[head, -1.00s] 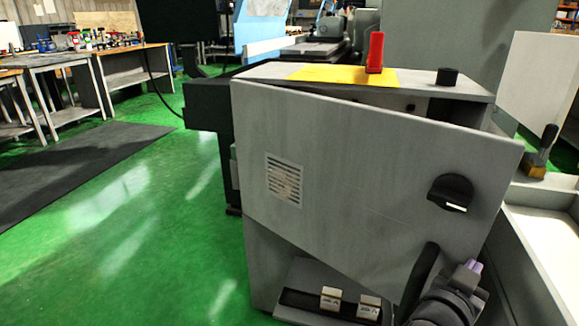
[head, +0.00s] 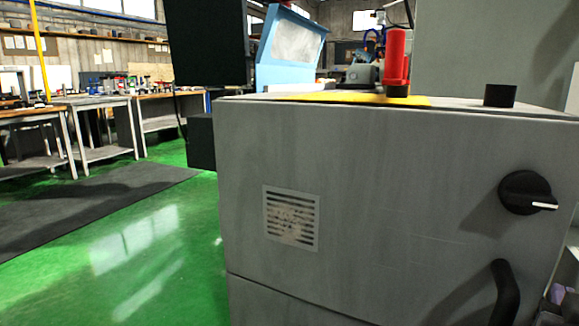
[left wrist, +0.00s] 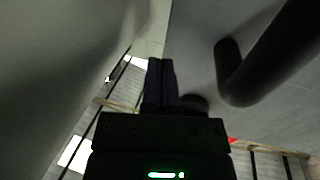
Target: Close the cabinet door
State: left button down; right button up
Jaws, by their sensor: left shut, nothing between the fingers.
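The grey cabinet door (head: 400,180) fills the right half of the head view, with a slotted vent, a black rotary knob (head: 527,192) and a black curved handle (head: 507,292). Its top edge runs close along the cabinet top, and I see no open gap there. My left gripper (head: 562,296) shows only in part at the lower right corner, beside the handle. In the left wrist view its fingers (left wrist: 160,85) are together and empty. The handle (left wrist: 265,60) lies to their right, apart from them. My right gripper is not in view.
A red object (head: 397,62) and a black cap (head: 500,95) stand on top of the cabinet. A black panel (head: 207,45) stands behind it at left. Workbenches (head: 95,105) line the far left. Green floor (head: 140,245) is free left of the cabinet.

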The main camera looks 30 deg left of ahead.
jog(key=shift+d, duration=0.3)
